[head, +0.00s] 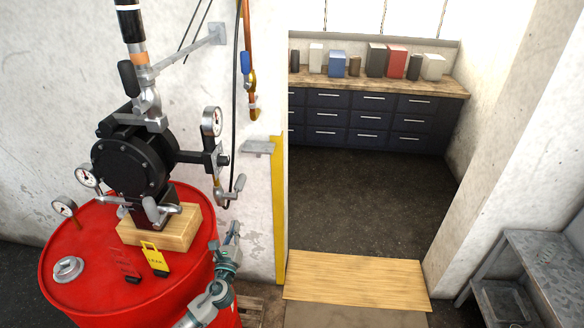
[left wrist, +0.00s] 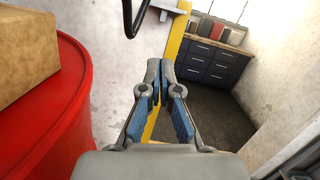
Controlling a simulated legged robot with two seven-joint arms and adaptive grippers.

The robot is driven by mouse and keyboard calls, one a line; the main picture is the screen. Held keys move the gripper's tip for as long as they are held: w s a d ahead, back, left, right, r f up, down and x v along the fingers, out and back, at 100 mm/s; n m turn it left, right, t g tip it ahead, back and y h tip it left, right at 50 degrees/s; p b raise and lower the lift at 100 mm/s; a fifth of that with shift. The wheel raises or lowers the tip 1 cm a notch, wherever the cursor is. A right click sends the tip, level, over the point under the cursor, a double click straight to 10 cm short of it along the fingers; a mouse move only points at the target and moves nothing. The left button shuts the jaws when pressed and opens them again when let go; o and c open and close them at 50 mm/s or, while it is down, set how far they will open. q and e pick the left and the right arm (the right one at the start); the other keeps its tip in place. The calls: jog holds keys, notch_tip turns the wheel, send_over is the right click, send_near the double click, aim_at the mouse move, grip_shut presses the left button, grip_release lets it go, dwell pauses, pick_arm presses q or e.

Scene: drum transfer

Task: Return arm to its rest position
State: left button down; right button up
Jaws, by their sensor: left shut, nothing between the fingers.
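My left arm comes up from the bottom of the head view, in front of the right side of the red drum (head: 75,255). Its gripper (head: 234,230) is beside the drum's upper right edge. In the left wrist view the two fingers of this gripper (left wrist: 160,72) are close together at the tips, with nothing between them. The red drum (left wrist: 72,120) shows at the left of that view, apart from the fingers. My right gripper shows in neither view.
A black pump (head: 135,160) with gauges stands on a wooden block (head: 180,232) on the drum. A yellow tag (head: 154,258) lies there. A yellow post (head: 279,200) edges the doorway. Beyond are dark cabinets (head: 370,122) and clear floor. A grey metal table (head: 545,250) stands at right.

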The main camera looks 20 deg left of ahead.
pick_arm(q)
jog(key=s+d+f+n+g, duration=0.4)
jog(key=s+d+f+n, duration=0.1)
jog(key=s+f+n, duration=0.35)
jog(key=s+d+f+n+g, duration=0.5)
jog(key=s+f+n, duration=0.2)
jog(key=f+n, duration=0.15)
jog(key=s+d+f+n+g+h, duration=0.35)
jog(key=s+d+n, duration=0.2)
jog(key=s, duration=0.45)
jog(key=s+d+f+n+g+h, duration=0.35)
jog(key=s+d+n, duration=0.2)
jog(key=s, duration=0.35)
notch_tip(320, 180, down, 28)
jog(key=s+r+g+y, duration=0.1)
jog(key=s, duration=0.2)
jog(key=s+a+f+g, duration=0.1)
jog(key=s+a+f, duration=0.2)
jog(key=s+f, duration=1.2)
jog(key=shift+s+f, duration=0.3)
jog(key=shift+s, duration=0.65)
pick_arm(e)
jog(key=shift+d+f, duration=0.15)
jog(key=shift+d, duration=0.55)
pick_arm(q)
jog(key=shift+a, duration=0.15)
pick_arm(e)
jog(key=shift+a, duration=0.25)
